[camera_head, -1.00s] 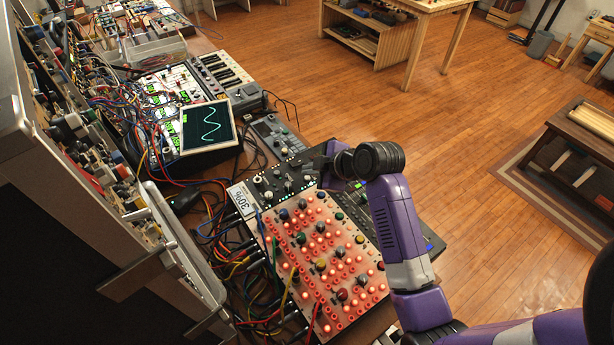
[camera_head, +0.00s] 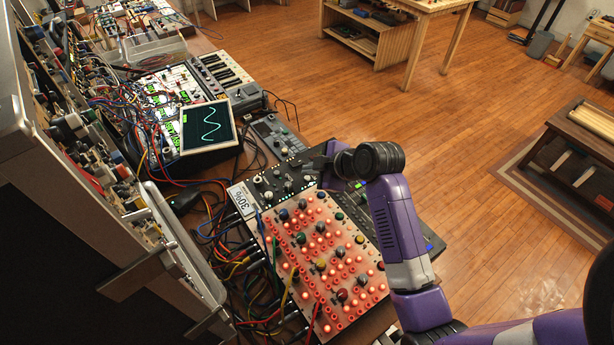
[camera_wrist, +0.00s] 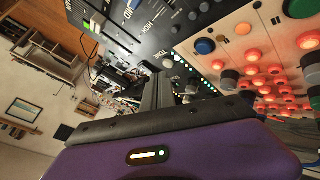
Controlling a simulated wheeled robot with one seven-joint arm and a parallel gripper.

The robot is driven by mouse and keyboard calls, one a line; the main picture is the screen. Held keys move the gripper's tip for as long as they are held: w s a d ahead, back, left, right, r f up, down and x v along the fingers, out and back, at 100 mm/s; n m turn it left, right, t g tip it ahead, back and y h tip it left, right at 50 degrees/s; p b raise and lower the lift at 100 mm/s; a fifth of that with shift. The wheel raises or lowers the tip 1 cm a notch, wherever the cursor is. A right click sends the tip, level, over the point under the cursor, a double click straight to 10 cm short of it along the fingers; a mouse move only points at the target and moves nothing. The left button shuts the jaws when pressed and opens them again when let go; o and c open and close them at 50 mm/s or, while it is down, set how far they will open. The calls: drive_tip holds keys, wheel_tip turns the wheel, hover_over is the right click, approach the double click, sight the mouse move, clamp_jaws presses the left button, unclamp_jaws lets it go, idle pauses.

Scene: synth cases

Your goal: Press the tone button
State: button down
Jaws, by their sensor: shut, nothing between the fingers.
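A black panel carries white lettering that appears to read TONE (camera_wrist: 164,63), just beyond my fingers in the wrist view. A small pale round spot (camera_wrist: 177,58) lies beside this lettering; I cannot tell whether it is the tone button. My gripper (camera_wrist: 160,78) is shut and empty, its dark fingers pointing at this part of the panel. In the head view my gripper (camera_head: 322,166) is at the upper end of the black knob module (camera_head: 283,182). I cannot tell whether the fingertips touch the panel. The fingers hide part of its surface.
An orange-lit panel (camera_head: 330,262) with knobs and glowing buttons lies close to my gripper. Patch cables (camera_head: 235,255) crowd its left side. An oscilloscope (camera_head: 208,127) and a keyboard (camera_head: 222,72) stand further back. The wooden floor (camera_head: 360,100) beyond the bench is open.

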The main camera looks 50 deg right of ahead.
idle(0.3)
drive_tip(key=shift+f, duration=0.45)
idle(0.3)
drive_tip(key=shift+r, duration=0.5)
drive_tip(key=shift+r+p, duration=0.1)
drive_tip(key=shift+p, duration=0.25)
wheel_tip(320, 180, up, 6)
drive_tip(key=p, duration=0.5)
idle(0.5)
